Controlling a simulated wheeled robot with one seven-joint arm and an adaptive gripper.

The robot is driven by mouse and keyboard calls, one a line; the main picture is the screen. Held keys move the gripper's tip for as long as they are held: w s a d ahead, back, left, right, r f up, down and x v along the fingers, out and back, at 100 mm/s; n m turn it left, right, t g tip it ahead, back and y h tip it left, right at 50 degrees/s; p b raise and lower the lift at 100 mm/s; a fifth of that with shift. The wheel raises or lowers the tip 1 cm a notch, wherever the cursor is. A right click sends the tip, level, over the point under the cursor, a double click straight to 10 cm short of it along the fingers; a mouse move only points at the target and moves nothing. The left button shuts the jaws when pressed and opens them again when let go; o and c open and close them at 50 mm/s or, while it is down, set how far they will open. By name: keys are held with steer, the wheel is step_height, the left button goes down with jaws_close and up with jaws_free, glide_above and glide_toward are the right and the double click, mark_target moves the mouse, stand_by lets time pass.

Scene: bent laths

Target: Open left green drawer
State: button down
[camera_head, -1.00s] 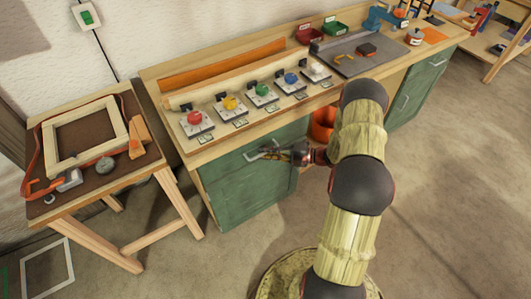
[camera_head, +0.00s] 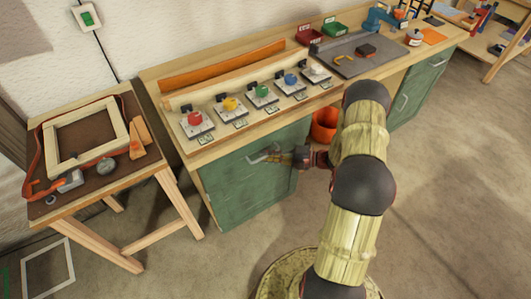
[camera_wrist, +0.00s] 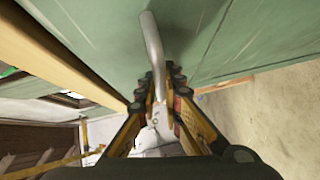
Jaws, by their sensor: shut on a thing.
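The left green drawer (camera_head: 238,165) is the top front of the green cabinet under the left part of the workbench. It looks closed in the head view. Its metal bar handle (camera_head: 260,154) sticks out from the front. My gripper (camera_head: 277,158) is at the handle's right part. In the wrist view the grey handle (camera_wrist: 152,45) runs between the two fingers of my gripper (camera_wrist: 159,88), which are shut on it. The green front (camera_wrist: 235,40) fills the top of the wrist view. My fingers hide part of the handle.
Several coloured knobs on plates (camera_head: 263,95) stand on the workbench top. A small side table (camera_head: 70,190) with a wooden frame is at the left. An orange bucket (camera_head: 323,123) sits right of the green cabinet. The floor in front is clear.

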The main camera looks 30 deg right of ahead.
steer(key=s+d+p, duration=0.1)
steer(key=s+p, duration=0.8)
steer(key=s, duration=2.3)
steer(key=shift+s, duration=0.35)
steer(key=c, duration=1.9)
jaws_free()
steer(key=shift+d, duration=0.1)
steer(key=v, duration=1.2)
